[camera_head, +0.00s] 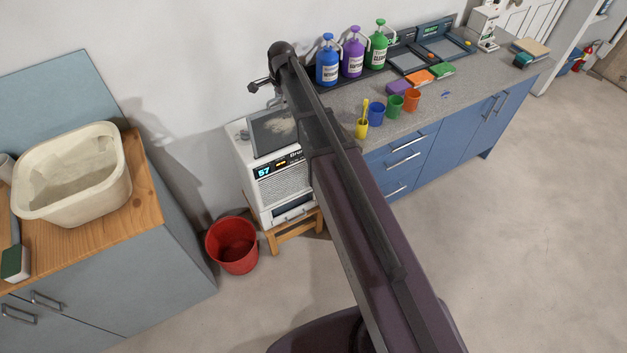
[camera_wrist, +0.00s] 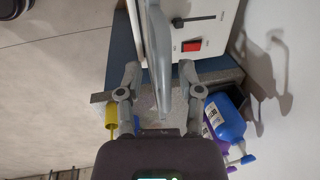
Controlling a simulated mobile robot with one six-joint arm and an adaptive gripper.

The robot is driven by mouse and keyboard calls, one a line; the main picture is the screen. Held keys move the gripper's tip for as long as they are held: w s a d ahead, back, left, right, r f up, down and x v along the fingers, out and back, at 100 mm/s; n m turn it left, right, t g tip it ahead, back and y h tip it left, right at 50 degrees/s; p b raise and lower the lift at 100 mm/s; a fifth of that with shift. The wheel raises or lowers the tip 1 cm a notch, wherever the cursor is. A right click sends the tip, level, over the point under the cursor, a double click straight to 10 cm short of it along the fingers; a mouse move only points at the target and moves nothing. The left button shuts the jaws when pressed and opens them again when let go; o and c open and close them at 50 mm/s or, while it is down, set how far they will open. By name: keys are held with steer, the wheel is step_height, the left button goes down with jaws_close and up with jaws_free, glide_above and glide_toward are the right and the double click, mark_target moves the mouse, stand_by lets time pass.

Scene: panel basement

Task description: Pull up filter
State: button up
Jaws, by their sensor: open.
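A white appliance (camera_head: 274,180) with a lit "57" display stands on a wooden stool. A dark-framed panel with pale dust, apparently the filter (camera_head: 276,129), is at its top. My gripper (camera_head: 262,97) is above the appliance's back, its fingers partly hidden by my arm. In the wrist view my gripper (camera_wrist: 160,94) is open, with fingers spread to both sides. A grey curved strip (camera_wrist: 156,55) lies between them; I cannot tell whether it is the filter's edge or whether the fingers touch it. The appliance's white face with a red switch (camera_wrist: 191,46) is beyond.
A red bucket (camera_head: 232,246) stands on the floor left of the stool. A grey counter (camera_head: 440,108) to the right carries bottles, several cups and sponges. A wooden-topped cabinet (camera_head: 139,215) with a cream basin (camera_head: 75,190) is at left. The floor at right is clear.

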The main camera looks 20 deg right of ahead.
steer(key=shift+f+b, duration=8.55)
steer(key=shift+f, duration=0.35)
steer(key=s+r+p, duration=0.1)
steer(key=r+p, duration=0.8)
steer(key=s+r+p, duration=0.1)
steer(key=r+p, duration=0.4)
steer(key=shift+s+d, duration=0.3)
steer(key=shift+s, duration=0.05)
steer(key=s+d+f+n+g+b, duration=0.1)
steer(key=s+f+n+b, duration=0.2)
steer(key=s+n, duration=0.4)
steer(key=s+d+f+n+g+b, duration=0.1)
steer(key=s+n, duration=0.6)
steer(key=s, duration=1)
steer(key=shift+d+f+h+b, duration=0.3)
steer(key=shift+d+f+b, duration=0.4)
steer(key=shift+f+b, duration=0.7)
step_height(320, 180, up, 13)
steer(key=m+t+p, duration=0.2)
steer(key=m+p, duration=1.1)
steer(key=m, duration=0.1)
glide_above(285, 138)
steer(key=s, duration=0.3)
steer(key=shift+w+d+f, duration=0.15)
steer(key=shift+d+f, duration=0.05)
steer(key=shift+d, duration=0.05)
